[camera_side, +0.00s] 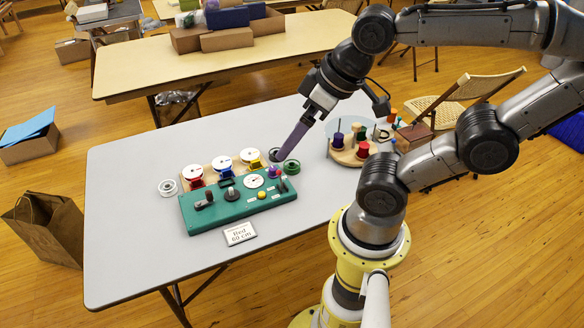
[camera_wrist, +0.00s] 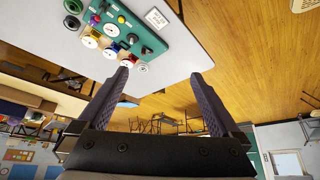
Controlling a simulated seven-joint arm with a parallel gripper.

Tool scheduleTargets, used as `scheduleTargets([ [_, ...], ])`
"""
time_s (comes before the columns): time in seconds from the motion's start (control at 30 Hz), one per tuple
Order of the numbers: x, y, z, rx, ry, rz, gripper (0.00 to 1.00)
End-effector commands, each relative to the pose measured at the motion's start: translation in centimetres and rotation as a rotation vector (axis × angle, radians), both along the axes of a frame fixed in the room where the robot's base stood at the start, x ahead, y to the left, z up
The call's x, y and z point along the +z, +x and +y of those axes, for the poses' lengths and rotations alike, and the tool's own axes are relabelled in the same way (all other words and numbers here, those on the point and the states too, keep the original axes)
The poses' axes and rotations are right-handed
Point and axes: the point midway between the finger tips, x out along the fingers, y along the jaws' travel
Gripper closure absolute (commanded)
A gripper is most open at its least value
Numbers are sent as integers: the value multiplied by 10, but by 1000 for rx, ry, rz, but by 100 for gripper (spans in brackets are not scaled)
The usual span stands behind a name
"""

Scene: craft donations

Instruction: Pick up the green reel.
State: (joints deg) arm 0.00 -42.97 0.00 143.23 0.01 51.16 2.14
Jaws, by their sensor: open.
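A green reel (camera_side: 291,167) lies on the grey table, just past the right end of the green control panel (camera_side: 215,214). My gripper (camera_side: 282,157) is above the table near that end of the panel, its long purple fingers slanting down and left, close to the reel in the side view. Whether they touch it cannot be told there. In the wrist view my gripper (camera_wrist: 165,95) has its two fingers wide apart with nothing between them. The panel (camera_wrist: 150,38) is at the upper left there, and small dark rings near its end are too small to identify surely.
Red (camera_side: 196,182), blue (camera_side: 225,172) and yellow (camera_side: 253,164) spools with white discs stand behind the panel. A white ring (camera_side: 168,187) lies left of them. A round wooden stand (camera_side: 345,157) with coloured spools is to the right. The table's left side (camera_side: 125,220) is clear.

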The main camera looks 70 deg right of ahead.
Motion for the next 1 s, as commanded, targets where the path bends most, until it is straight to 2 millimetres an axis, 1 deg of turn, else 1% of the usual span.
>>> scheduleTargets([
  [0.07, 15, 11, 0, -50, 29, -50, 0],
  [0.1, 23, 21, 0, -81, 47, -68, 0],
  [0.2, 35, 51, -8, -186, 87, -71, 0],
  [0.27, 37, 70, -16, -253, 104, -62, 0],
  [0.37, 35, 101, -36, -372, 133, -39, 0],
  [0.4, 32, 114, -46, -424, 143, -27, 0],
  [0.47, 25, 133, -64, -506, 159, -3, 0],
  [0.5, 18, 146, -79, -563, 170, 12, 0],
  [0.57, 4, 162, -102, -648, 185, 40, 0],
  [0.6, -6, 172, -118, -705, 195, 57, 0],
  [0.67, -25, 183, -144, -787, 209, 88, 0],
  [0.7, -39, 188, -162, -841, 219, 110, 0],
  [0.73, -51, 191, -175, -881, 225, 128, 0],
  [0.77, -63, 193, -189, -921, 233, 145, 0],
  [0.8, -80, 193, -207, -973, 242, 170, 0],
  [0.87, -107, 190, -233, -1047, 257, 211, 0],
  [0.9, -125, 185, -249, -1091, 266, 238, 0],
  [1.0, -167, 168, -281, -1179, 287, 309, 0],
])
